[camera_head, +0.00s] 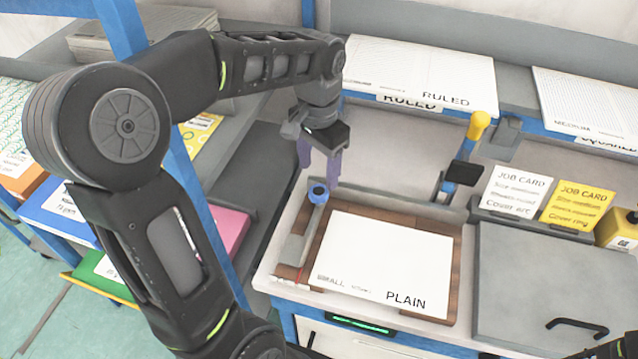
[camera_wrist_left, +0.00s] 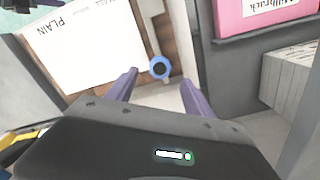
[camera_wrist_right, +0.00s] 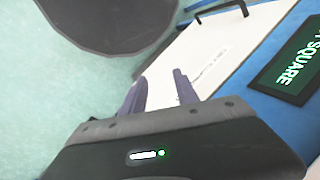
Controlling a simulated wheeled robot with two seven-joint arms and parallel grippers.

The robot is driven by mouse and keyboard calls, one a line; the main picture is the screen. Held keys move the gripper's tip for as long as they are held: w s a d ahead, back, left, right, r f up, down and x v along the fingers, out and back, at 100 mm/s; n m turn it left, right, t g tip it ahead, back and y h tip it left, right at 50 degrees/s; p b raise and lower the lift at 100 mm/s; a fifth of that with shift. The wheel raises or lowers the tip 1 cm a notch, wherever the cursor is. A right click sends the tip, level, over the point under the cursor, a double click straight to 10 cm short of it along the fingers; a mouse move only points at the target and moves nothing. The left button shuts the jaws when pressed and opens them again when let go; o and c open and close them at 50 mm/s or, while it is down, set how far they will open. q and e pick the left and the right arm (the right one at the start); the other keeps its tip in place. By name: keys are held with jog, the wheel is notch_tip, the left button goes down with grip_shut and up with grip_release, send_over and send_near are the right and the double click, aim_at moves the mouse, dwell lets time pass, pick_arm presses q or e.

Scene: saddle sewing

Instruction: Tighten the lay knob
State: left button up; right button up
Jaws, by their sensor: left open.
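The lay knob (camera_head: 318,193) is a round blue knob at the far end of a grey bar (camera_head: 297,246), along the left side of a brown wooden board (camera_head: 455,262). A white sheet marked PLAIN (camera_head: 385,258) lies on the board. My left gripper (camera_head: 319,170) is open just above and behind the knob, its purple fingers pointing down. In the left wrist view the knob (camera_wrist_left: 160,67) shows beyond and between the two fingertips, apart from them. My right gripper (camera_wrist_right: 160,85) shows in the right wrist view with its fingers apart and nothing visible between them.
A yellow-topped blue tool (camera_head: 466,155) stands behind the board. Job cards (camera_head: 517,192) and a grey lid with a black handle (camera_head: 550,280) are to the right. Stacks of ruled sheets (camera_head: 420,75) lie on the shelf behind. A blue post (camera_head: 205,200) stands left of the bench.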

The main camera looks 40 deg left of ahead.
aim_at(318, 191)
pick_arm(q)
notch_tip(318, 191, down, 6)
jog(key=shift+r+p, duration=0.1)
jog(key=shift+p, duration=0.25)
jog(key=shift+c, duration=0.3)
grip_shut()
